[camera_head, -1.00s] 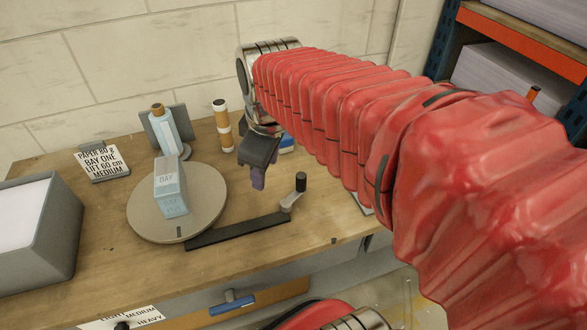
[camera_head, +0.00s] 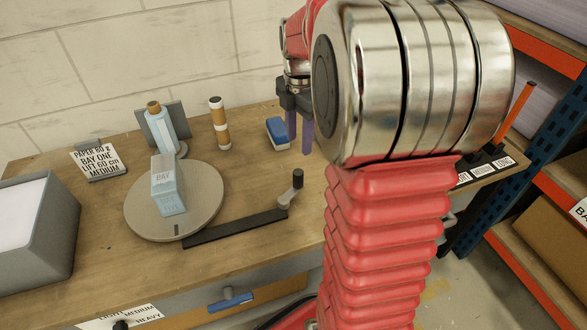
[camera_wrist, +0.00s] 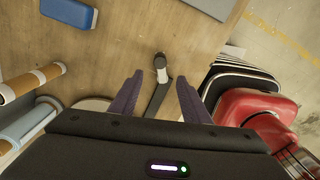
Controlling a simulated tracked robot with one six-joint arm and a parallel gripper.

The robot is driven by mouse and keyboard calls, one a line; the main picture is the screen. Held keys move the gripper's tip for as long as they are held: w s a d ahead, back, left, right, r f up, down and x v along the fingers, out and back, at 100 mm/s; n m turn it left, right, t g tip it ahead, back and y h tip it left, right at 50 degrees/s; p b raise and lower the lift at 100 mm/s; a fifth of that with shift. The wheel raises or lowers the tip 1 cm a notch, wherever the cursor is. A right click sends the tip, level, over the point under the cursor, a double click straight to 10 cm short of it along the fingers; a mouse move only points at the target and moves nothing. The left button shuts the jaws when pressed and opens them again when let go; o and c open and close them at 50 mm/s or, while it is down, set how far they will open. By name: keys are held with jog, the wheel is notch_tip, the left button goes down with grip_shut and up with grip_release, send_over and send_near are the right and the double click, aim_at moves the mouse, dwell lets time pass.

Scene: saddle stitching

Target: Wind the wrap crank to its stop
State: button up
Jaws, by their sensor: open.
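The wrap crank has a dark bar (camera_head: 232,228) lying along the bench beside the round turntable (camera_head: 140,222). Its upright dark knob (camera_head: 297,180) stands on a light metal lever at the bar's right end. In the wrist view the knob (camera_wrist: 160,62) shows beyond the fingertips, between them in line. A pale blue labelled block (camera_head: 167,186) stands on the turntable. My gripper (camera_head: 299,145) is open and empty, above the bench behind the knob. It also shows in the wrist view (camera_wrist: 160,82), with both purple fingers apart and not touching the knob.
A grey bin (camera_head: 40,240) is at left. An orange-framed shelf (camera_head: 560,195) is at right. The bench front is mostly clear.

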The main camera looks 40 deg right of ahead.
aim_at(298, 172)
dwell(0.3)
notch_tip(298, 172, down, 14)
jog(key=shift+r, duration=0.1)
dwell(0.7)
jog(key=shift+c, duration=0.4)
grip_shut()
